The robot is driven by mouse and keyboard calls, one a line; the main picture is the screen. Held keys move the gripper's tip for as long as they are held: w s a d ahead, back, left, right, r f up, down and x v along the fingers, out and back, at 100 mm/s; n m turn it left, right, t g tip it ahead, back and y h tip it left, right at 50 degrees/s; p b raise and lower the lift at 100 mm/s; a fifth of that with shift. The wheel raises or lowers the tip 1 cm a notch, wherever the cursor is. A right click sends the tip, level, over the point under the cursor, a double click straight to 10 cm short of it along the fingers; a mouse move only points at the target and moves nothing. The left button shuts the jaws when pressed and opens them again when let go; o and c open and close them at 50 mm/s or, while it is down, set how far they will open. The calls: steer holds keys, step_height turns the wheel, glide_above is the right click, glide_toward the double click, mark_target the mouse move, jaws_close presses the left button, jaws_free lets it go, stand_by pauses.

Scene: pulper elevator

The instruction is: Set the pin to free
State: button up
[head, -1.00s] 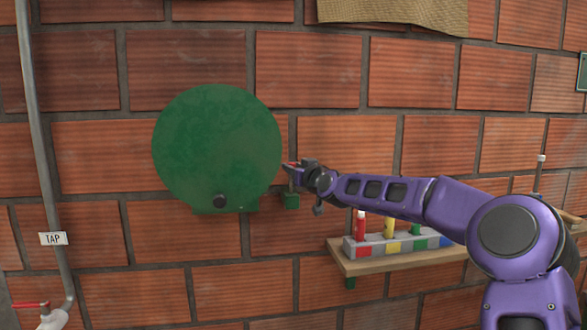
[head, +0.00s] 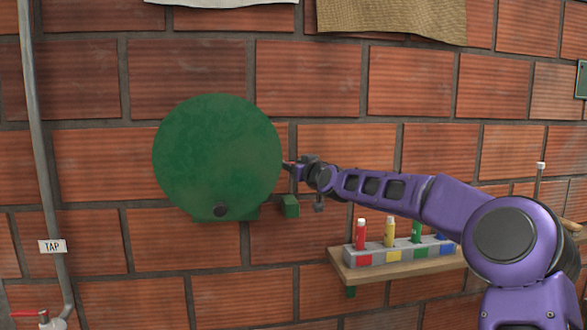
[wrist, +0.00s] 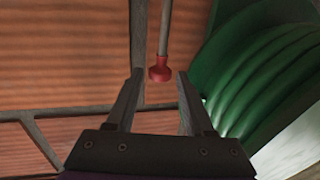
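A red knob (wrist: 160,72) on the end of a thin grey rod, apparently the pin, shows in the wrist view. It lies between the fingertips of my gripper (wrist: 160,76), which is open with a gap on each side of the knob. In the head view my gripper (head: 293,167) is at the right edge of the large green disc (head: 217,150), above a small green block (head: 290,206). A speck of red shows at the fingertips there; the rest of the pin is hidden. Any free or locked marking cannot be seen.
The disc's green ribbed side (wrist: 262,65) is close to my right finger in the wrist view. A wooden shelf (head: 400,270) with coloured bottles is below my arm. A tap pipe (head: 42,150) runs at the left. The brick wall is behind.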

steer(key=shift+o, duration=0.5)
steer(key=shift+f, duration=0.15)
steer(key=b+v, duration=0.2)
steer(key=v, duration=1.5)
steer(key=shift+s+b, duration=0.15)
steer(key=shift+b, duration=0.15)
steer(key=shift+d, duration=0.1)
